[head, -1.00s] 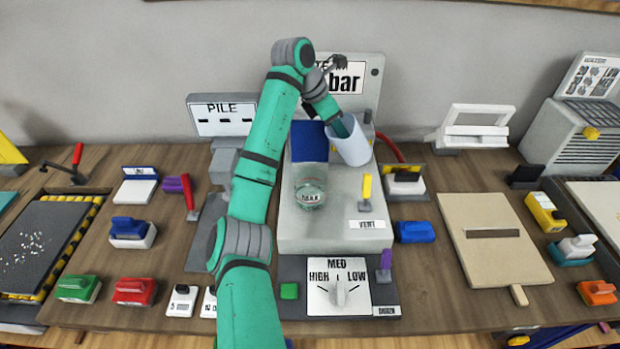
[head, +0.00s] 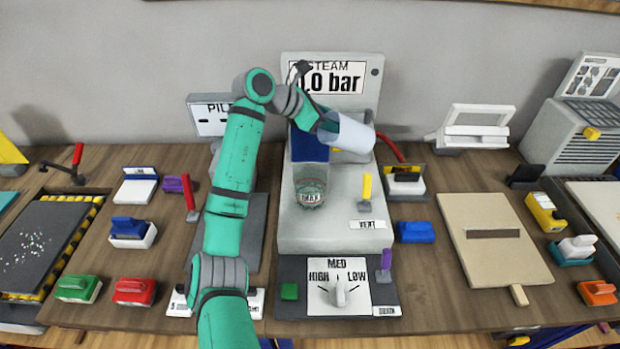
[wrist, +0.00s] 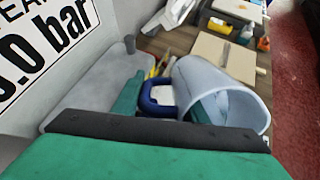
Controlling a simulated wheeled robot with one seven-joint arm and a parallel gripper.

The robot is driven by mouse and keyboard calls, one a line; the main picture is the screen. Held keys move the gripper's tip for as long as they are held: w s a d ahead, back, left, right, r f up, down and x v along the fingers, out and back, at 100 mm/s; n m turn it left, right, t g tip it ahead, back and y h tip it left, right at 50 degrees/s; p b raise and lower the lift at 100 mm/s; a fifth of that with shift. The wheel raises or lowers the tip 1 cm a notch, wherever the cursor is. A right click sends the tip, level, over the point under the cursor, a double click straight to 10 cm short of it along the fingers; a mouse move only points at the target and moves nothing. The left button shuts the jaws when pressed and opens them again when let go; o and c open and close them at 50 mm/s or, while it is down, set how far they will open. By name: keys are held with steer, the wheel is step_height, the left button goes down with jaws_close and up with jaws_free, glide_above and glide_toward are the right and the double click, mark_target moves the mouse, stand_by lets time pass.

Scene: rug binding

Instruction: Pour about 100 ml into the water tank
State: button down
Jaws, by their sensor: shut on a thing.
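A pale cylindrical jug (head: 350,132) is held well over on its side above the grey steam unit (head: 300,235). The wrist view shows the jug (wrist: 205,80) with its open mouth and a dark blue handle (wrist: 152,88). My gripper (head: 326,122) is shut on the jug at its left side, with the fingers partly hidden. On the steam unit, below and left of the jug, is a blue upright part (head: 309,147) with a round clear glassy piece (head: 310,190) labelled in front. I cannot tell which part is the water tank's opening. No water stream is visible.
A gauge sign (head: 330,82) reading 0.0 bar stands behind the jug. A heat dial (head: 338,290) is in front. A beige board (head: 493,240) lies right.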

steer(key=shift+r+h, duration=0.35)
steer(key=shift+h, duration=0.05)
steer(key=shift+w+r+t+h, duration=0.1)
steer(key=shift+r+t+h, duration=0.2)
steer(key=shift+h, duration=0.1)
stand_by(0.7)
steer(key=shift+w+d+r+h, duration=0.2)
steer(key=shift+r+h, duration=0.1)
steer(key=shift+h, duration=0.1)
stand_by(0.3)
steer(key=shift+r+t+h, duration=0.25)
steer(key=shift+t+h, duration=0.05)
stand_by(0.6)
steer(key=shift+d+f+y, duration=0.15)
steer(key=shift+y, duration=0.25)
step_height(320, 180, down, 2)
steer(key=g+y, duration=0.1)
steer(key=y, duration=0.1)
steer(key=shift+d+y, duration=0.1)
steer(key=shift+y, duration=0.2)
steer(key=shift+g+y, duration=0.4)
steer(key=shift+y, duration=0.1)
steer(key=shift+s+a+f+g+y, duration=0.1)
steer(key=shift+a+f+g+y, duration=0.15)
steer(key=shift+y, duration=0.3)
steer(key=shift+s+a+f+g+y, duration=0.15)
steer(key=shift+f+y, duration=0.15)
steer(key=shift+y, duration=0.25)
